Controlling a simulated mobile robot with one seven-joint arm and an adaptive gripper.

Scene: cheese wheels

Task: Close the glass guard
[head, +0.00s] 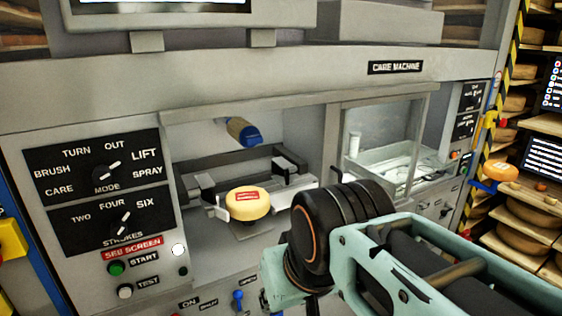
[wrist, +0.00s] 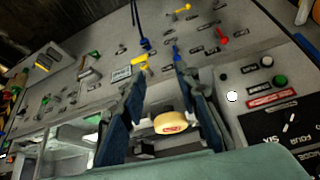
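The glass guard (head: 385,135) is a framed clear pane on the front of the care machine. In the head view it stands over the right-hand bay, and the left-hand bay is uncovered. A small yellow cheese wheel (head: 248,204) with a red label sits on the holder in the left bay. It also shows in the wrist view (wrist: 171,123), between my fingers. My gripper (wrist: 158,68) is open, its two dark blue fingers apart with nothing held. In the head view my arm hides the fingers and part of the guard's lower left side.
Mode and strokes dials (head: 105,178) are on the left panel, above the green start button (head: 116,268). A blue-tipped cylinder (head: 243,132) juts into the left bay. Small levers (head: 238,300) line the lower panel. Cheese shelves (head: 530,215) stand at the right.

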